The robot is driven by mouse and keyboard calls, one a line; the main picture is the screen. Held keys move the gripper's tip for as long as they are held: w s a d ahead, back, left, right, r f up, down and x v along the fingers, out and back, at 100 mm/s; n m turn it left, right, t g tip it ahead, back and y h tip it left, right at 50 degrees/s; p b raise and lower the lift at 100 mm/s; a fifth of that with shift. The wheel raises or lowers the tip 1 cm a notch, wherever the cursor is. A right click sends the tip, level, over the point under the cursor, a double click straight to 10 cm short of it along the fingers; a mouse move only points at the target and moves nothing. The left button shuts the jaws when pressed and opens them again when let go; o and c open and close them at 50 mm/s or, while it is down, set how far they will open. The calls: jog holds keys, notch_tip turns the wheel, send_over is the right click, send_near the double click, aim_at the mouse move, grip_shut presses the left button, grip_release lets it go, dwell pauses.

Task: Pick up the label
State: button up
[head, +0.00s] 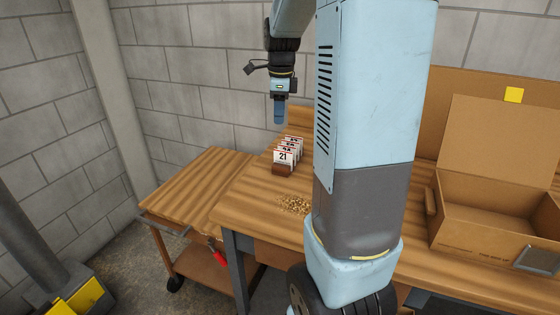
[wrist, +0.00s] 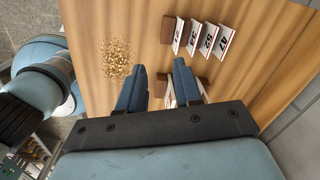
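Several white numbered labels stand in a row on the table in the head view; the front label (head: 283,157) reads 21, with a brown block (head: 282,170) at its foot. In the wrist view, white labels (wrist: 209,40) stand at the top with a brown block (wrist: 168,30) at their left end. More brown and white pieces, including a brown block (wrist: 203,83), show around my right finger and are partly hidden by it. My gripper (head: 280,124) hangs pointing down above the label row, apart from it. Its two blue fingers (wrist: 160,68) are spread, with no label held.
A pile of small golden bits (head: 295,204) lies on the wooden table (head: 248,195) in front of the labels. An open cardboard box (head: 490,190) stands at the right. A lower wooden cart (head: 185,190) adjoins the table at the left. A block wall is behind.

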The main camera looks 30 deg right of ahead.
jog(key=w+d+f+m, duration=0.2)
jog(key=d+f+m, duration=0.1)
send_near(283, 153)
notch_tip(283, 153, down, 5)
jog(key=shift+m+g, duration=0.4)
jog(key=shift+w+f, duration=0.25)
jog(key=shift+f, duration=1.05)
jog(key=shift+w+f, duration=0.25)
jog(key=shift+f, duration=1.1)
grip_shut()
